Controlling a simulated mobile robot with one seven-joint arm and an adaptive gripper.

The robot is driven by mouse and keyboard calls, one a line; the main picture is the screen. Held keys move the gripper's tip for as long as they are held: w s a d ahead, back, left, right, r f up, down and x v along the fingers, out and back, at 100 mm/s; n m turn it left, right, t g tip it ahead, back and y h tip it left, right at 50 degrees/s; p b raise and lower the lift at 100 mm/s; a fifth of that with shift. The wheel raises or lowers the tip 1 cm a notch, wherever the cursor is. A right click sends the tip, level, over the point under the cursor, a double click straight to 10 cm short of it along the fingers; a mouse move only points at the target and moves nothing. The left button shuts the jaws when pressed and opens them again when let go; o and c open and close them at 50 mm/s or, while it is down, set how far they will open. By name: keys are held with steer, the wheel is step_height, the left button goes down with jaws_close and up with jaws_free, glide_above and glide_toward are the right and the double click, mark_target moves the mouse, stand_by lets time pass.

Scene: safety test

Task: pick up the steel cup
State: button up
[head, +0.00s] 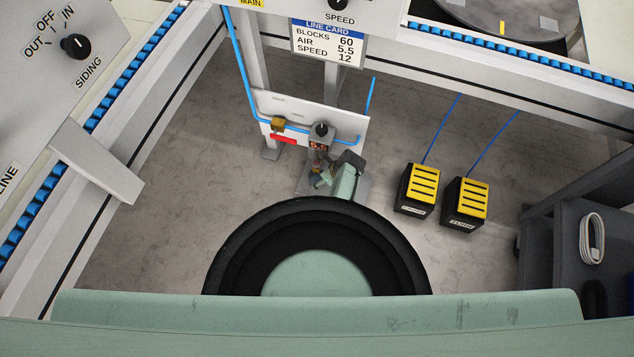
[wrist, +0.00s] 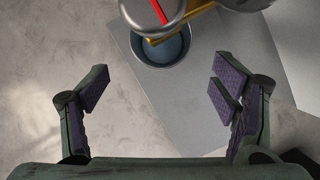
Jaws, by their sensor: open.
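The steel cup (wrist: 161,62) shows near the top middle of the wrist view, a round grey rim with a blue-grey inside. It appears to stand on a light grey plate (wrist: 205,110). A rounded metal part with a red line (wrist: 152,10) and a yellow-brown bar hang over its far side and hide part of it. My gripper (wrist: 162,88) is open and empty, its purple-padded fingers apart on either side, with the cup beyond the gap. In the head view my gripper (head: 325,181) is low by the white panel; I cannot make out the cup there.
Two black-and-yellow pedals (head: 421,184) stand on the floor at right. A dark shelf (head: 570,240) is far right. Conveyor frames border the floor space.

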steer(key=b, duration=0.7)
glide_above(319, 178)
steer(key=s, duration=0.3)
steer(key=shift+w+f, duration=0.1)
steer(key=shift+f, duration=2.9)
steer(key=shift+a+r+p, duration=0.1)
steer(key=shift+p, duration=0.25)
steer(key=c, duration=1.4)
steer(key=shift+r+p, duration=0.35)
steer(key=shift+p, duration=0.2)
